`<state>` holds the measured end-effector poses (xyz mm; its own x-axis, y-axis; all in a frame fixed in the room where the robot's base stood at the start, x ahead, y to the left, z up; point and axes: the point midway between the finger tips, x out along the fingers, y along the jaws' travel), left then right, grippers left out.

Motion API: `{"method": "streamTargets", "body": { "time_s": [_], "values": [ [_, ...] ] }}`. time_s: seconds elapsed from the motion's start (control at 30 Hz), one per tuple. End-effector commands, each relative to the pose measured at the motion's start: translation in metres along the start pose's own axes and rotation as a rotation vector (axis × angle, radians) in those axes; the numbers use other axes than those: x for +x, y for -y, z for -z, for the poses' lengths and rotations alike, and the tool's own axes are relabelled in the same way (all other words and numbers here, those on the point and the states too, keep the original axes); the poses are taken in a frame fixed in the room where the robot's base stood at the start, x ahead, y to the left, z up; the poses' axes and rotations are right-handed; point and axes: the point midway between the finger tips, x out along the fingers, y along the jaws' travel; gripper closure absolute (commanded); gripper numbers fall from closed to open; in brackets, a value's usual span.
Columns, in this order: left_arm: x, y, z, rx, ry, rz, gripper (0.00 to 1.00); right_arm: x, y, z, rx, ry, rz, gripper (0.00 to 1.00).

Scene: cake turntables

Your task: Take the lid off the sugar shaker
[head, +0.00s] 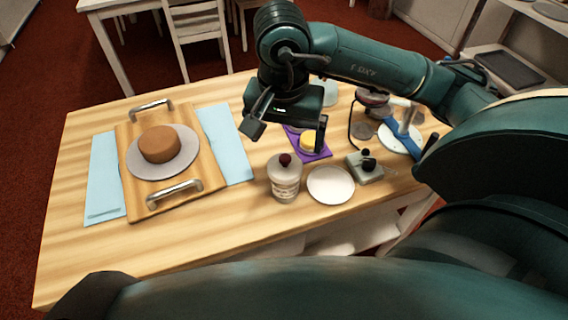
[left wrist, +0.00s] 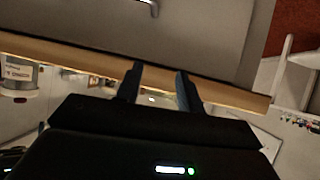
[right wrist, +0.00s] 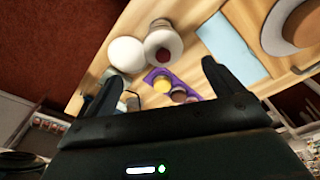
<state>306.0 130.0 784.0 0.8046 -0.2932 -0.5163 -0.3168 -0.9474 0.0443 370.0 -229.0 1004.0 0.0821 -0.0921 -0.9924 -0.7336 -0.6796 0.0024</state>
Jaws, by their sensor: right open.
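The sugar shaker (head: 286,187) is a pale, labelled jar standing upright near the table's front edge. Its lid (head: 285,160), with a dark red knob, sits on top. In the right wrist view the shaker (right wrist: 165,38) is seen from above, knob between the finger directions and beyond the tips. My right gripper (head: 287,134) is open and empty, above and behind the shaker, touching nothing visible. My left gripper (left wrist: 159,72) shows in the left wrist view with its fingers apart and nothing between them, near the table edge. A jar with a dark red knob, probably the shaker, shows there at the left.
A white plate (head: 331,185) is right of the shaker; a small greenish box (head: 365,167) is beyond it. A purple mat (head: 320,153) with small items lies behind. At left, a wooden tray (head: 205,178) holds a brown cake (head: 160,144) on a stand. Bare table lies front left.

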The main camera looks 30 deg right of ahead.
Motion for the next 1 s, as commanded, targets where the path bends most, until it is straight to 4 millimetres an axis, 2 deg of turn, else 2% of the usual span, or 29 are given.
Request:
{"method": "streamTargets", "body": {
  "time_s": [0.03, 0.1, 0.37, 0.63, 0.77, 0.97, 1.0],
  "values": [
    [0.000, -0.001, -0.001, 0.001, 0.000, -0.003, 0.62, 0.011, -0.001, -0.001, 0.002, 0.004, -0.004, 0.07],
    [-0.001, -0.002, 0.000, 0.003, -0.001, -0.005, 0.62, 0.021, 0.000, 0.000, 0.002, 0.003, -0.002, 0.07],
    [-0.003, 0.000, 0.003, 0.005, -0.002, -0.003, 0.62, 0.041, 0.001, 0.000, 0.002, 0.004, 0.000, 0.07],
    [-0.005, 0.007, 0.005, 0.003, 0.008, 0.015, 0.62, 0.080, 0.004, 0.002, 0.002, 0.005, -0.001, 0.07],
    [-0.004, 0.007, 0.004, -0.005, 0.011, 0.019, 0.62, 0.088, 0.004, 0.002, 0.001, 0.002, 0.002, 0.07],
    [-0.003, 0.006, 0.003, -0.009, 0.012, 0.019, 0.62, 0.088, 0.004, 0.002, 0.001, 0.002, 0.003, 0.07],
    [-0.003, 0.006, 0.003, -0.009, 0.013, 0.018, 0.62, 0.088, 0.004, 0.002, 0.001, 0.002, 0.003, 0.10]
  ]
}}
